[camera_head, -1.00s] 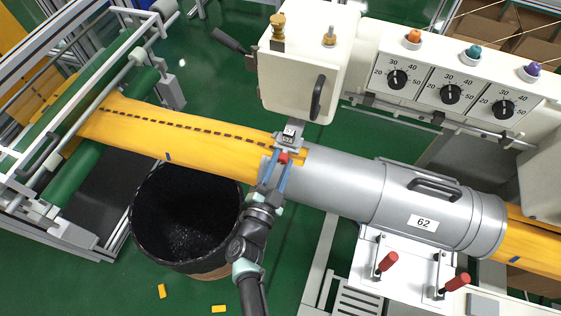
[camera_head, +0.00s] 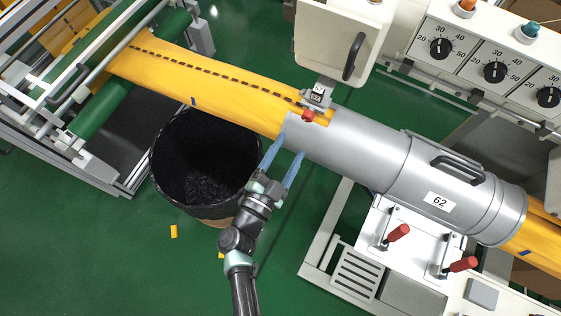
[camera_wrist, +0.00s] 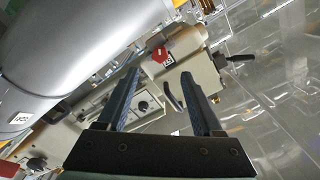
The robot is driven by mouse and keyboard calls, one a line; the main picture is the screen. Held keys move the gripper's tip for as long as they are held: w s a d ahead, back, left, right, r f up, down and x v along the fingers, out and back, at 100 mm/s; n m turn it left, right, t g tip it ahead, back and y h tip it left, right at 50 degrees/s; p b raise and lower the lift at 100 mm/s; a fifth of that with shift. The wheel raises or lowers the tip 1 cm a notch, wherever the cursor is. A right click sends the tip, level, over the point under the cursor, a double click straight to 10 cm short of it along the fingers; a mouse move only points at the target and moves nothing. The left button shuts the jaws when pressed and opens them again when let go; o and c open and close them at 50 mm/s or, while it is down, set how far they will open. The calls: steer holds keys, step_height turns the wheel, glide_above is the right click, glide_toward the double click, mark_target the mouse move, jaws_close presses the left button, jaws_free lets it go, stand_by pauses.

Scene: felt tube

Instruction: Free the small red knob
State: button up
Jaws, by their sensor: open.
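The small red knob (camera_head: 308,116) sits at the mouth of the grey tube (camera_head: 350,150), just under a small metal block (camera_head: 318,95). It also shows as a red shape in the wrist view (camera_wrist: 160,55), beyond my fingertips. The yellow felt (camera_head: 215,80) runs from the left rollers into the tube. My gripper (camera_head: 288,145) is open and empty, its blue fingers below the knob and apart from it, in front of the tube's left end. Whether anything grips the knob cannot be told.
A black bin (camera_head: 205,165) stands below the felt. A cream machine housing (camera_head: 340,40) with a dark handle is above the knob. Two red-handled clamps (camera_head: 398,233) stand on a plate below the tube. A dial panel (camera_head: 495,65) is at the upper right.

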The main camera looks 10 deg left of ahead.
steer(key=v, duration=0.4)
steer(key=shift+w, duration=0.1)
stand_by(0.4)
